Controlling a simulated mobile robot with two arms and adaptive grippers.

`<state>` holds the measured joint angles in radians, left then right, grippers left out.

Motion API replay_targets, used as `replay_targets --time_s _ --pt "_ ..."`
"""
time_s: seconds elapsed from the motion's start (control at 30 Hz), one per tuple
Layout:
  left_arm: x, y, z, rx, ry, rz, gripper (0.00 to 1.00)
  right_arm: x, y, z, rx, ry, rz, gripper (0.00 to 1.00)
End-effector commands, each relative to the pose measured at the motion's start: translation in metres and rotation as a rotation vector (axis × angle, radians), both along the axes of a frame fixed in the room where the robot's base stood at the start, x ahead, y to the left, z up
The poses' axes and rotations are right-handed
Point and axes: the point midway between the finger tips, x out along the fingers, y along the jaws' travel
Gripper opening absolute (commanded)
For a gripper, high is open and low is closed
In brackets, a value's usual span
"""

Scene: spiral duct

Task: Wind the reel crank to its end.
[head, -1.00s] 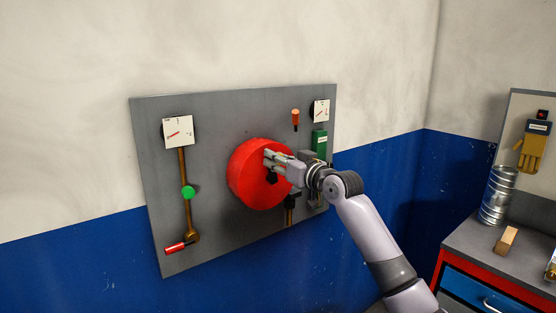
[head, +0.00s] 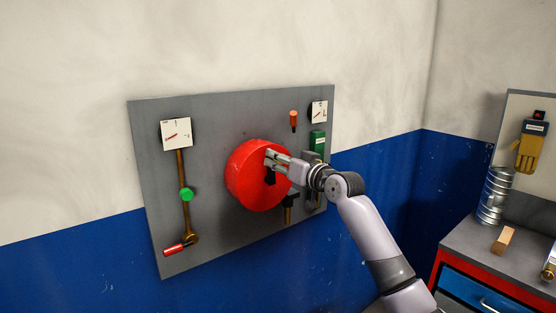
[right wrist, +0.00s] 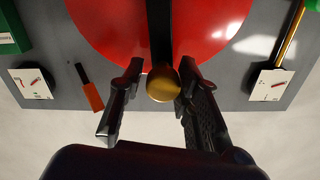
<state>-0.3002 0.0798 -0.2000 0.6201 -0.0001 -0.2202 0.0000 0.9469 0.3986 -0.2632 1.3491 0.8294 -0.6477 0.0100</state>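The red reel (head: 243,178) is a round drum on the grey wall panel. It fills the top of the right wrist view (right wrist: 105,25). A black crank arm (right wrist: 159,30) crosses its face and ends in a round brass knob (right wrist: 163,85). My right gripper (head: 268,159) is at the reel's face. In the right wrist view its fingers (right wrist: 160,75) stand apart on either side of the knob. The right-hand finger is close to or touching it; a narrow gap shows on the other side. The left gripper is not in view.
The grey panel (head: 220,118) also carries dials (head: 176,134), a brass rod with a green knob (head: 187,194), a red handle (head: 178,248), an orange handle (head: 293,120) and a green box (head: 317,142). A workbench (head: 480,245) stands at right.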

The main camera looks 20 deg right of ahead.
Motion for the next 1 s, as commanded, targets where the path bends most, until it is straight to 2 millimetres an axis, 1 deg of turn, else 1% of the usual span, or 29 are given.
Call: replay_targets --time_s 0.03,0.2,0.47,0.57,0.67,0.77,1.0 --pt "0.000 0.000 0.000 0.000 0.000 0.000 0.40 0.000 0.000 -0.001 -0.001 0.002 -0.001 0.35" --pt "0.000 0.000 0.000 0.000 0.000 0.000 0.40 0.000 0.001 -0.001 0.000 0.001 0.001 0.46" --pt "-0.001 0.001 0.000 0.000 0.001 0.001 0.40 0.000 0.001 0.000 0.000 0.000 0.002 0.46" --pt "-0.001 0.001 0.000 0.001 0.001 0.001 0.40 -0.004 -0.001 0.000 -0.001 -0.001 0.002 0.46" --pt "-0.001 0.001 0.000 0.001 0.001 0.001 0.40 -0.014 -0.004 -0.001 -0.002 -0.001 0.002 0.46" --pt "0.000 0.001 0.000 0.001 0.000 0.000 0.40 -0.030 -0.011 -0.001 -0.004 -0.001 0.000 0.46" --pt "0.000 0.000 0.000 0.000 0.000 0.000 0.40 -0.078 -0.028 -0.001 -0.004 0.000 -0.001 0.46"
